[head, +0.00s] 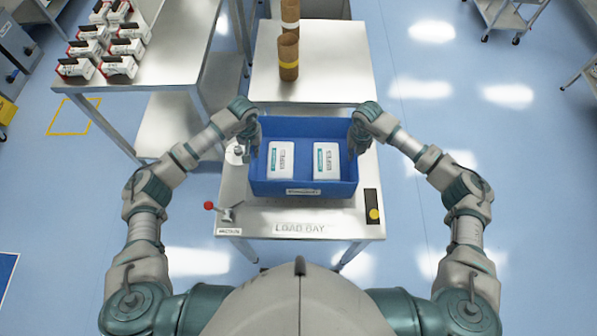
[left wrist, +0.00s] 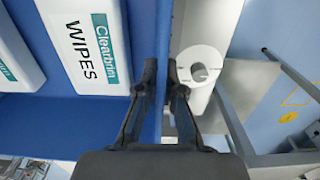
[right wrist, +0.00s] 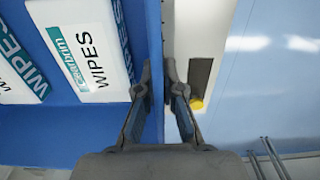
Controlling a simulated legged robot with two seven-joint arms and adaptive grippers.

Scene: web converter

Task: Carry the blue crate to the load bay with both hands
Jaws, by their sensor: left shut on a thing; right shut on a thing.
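The blue crate (head: 304,188) is over the metal table marked LOAD BAY (head: 300,228) in the head view. Two white packs of wipes lie in it, a left pack (head: 281,160) and a right pack (head: 326,160). My left gripper (head: 254,146) is shut on the crate's left wall, which also shows in the left wrist view (left wrist: 158,75). My right gripper (head: 354,146) is shut on its right wall, seen in the right wrist view (right wrist: 155,75). The crate looks level. I cannot tell whether its bottom touches the table.
A white roll (head: 236,155) stands left of the crate. A red-knobbed lever (head: 222,210) is at the table's front left, a yellow button (head: 374,214) at its right. Brown tubes (head: 288,58) stand on the table behind. White boxes (head: 105,45) sit on the left table.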

